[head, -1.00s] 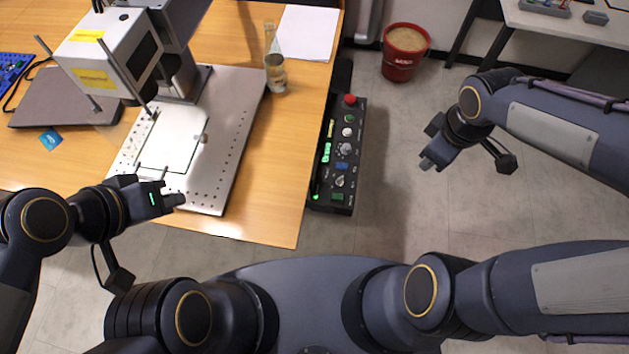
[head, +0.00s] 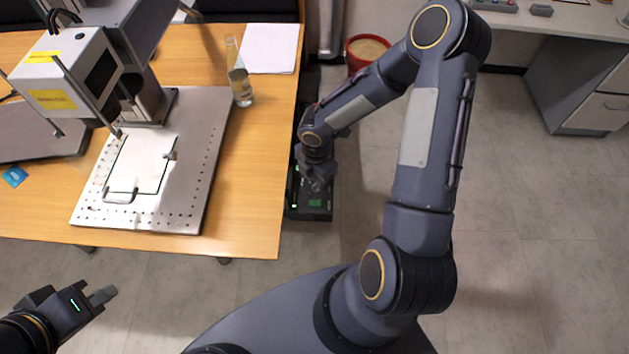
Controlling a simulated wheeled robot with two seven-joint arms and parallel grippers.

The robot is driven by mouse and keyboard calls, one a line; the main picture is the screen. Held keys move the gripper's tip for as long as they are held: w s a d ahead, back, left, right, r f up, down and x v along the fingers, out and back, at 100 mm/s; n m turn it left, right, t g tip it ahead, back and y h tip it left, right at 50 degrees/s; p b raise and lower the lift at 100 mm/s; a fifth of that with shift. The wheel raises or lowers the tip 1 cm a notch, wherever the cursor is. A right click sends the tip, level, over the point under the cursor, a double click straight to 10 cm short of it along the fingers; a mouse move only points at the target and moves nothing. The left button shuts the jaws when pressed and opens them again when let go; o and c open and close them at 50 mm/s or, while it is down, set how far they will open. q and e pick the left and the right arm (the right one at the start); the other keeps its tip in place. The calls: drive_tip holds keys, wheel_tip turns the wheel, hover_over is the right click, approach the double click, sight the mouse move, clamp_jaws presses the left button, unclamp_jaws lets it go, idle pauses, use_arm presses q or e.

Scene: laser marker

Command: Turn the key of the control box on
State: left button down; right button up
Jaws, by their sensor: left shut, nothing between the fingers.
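The black control box (head: 312,206) is beside the table's right edge. Its near end shows, with a green light at the left and a dark green part. My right forearm and gripper cover most of its top, and I cannot make out the key. My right gripper (head: 318,181) is over the near part of the box, pointing down at it. Its fingers are small and dark, so I cannot tell their opening or any contact. My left gripper (head: 104,295) is shut and empty at the lower left, in front of the table and away from the box.
The wooden table (head: 250,215) holds the laser marker (head: 70,75), its perforated metal plate (head: 190,200), a glass bottle (head: 240,85) and white paper (head: 270,48). A red bucket (head: 353,63) stands behind my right arm. The floor right of the box is clear.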

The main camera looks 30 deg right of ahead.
drive_tip(key=shift+f, duration=1.05)
drive_tip(key=shift+c, duration=0.2)
clamp_jaws()
